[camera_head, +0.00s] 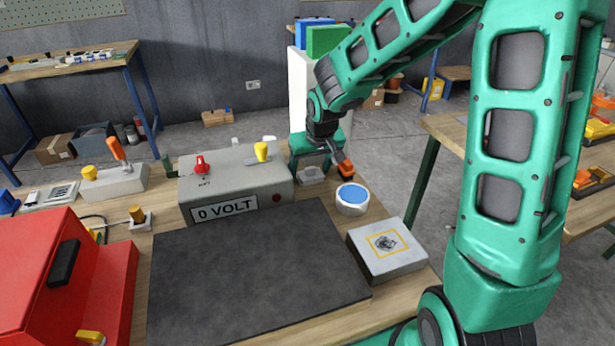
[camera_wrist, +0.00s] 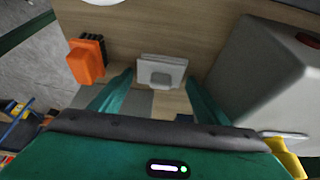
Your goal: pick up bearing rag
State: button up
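My gripper (camera_head: 312,160) is at the back of the workbench, pointing down beside the grey voltage box. In the wrist view its two green fingers (camera_wrist: 160,98) are spread apart with nothing held between them. A small light-grey folded-looking item (camera_wrist: 162,72) lies on the wood just beyond the fingertips, roughly centred between them; it also shows in the head view (camera_head: 311,175) under the gripper. It may be the bearing rag, but I cannot be sure. A crumpled grey thing (camera_head: 385,242) sits inside a yellow outline on a pale box at the right.
The voltage box (camera_head: 235,183) stands close beside the gripper. An orange-and-black item (camera_wrist: 87,60) lies on the other side. A round blue-topped tin (camera_head: 352,198) and pale box (camera_head: 372,265) are nearer. The dark mat (camera_head: 250,270) is clear. A red case (camera_head: 60,285) is at left.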

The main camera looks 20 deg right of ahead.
aim_at(310, 167)
jog(key=c, duration=0.8)
jog(key=shift+o, duration=0.2)
jog(key=shift+r, duration=0.1)
notch_tip(310, 167, up, 9)
jog(key=shift+f, duration=0.1)
jog(key=shift+r, duration=0.55)
jog(key=shift+o, duration=0.5)
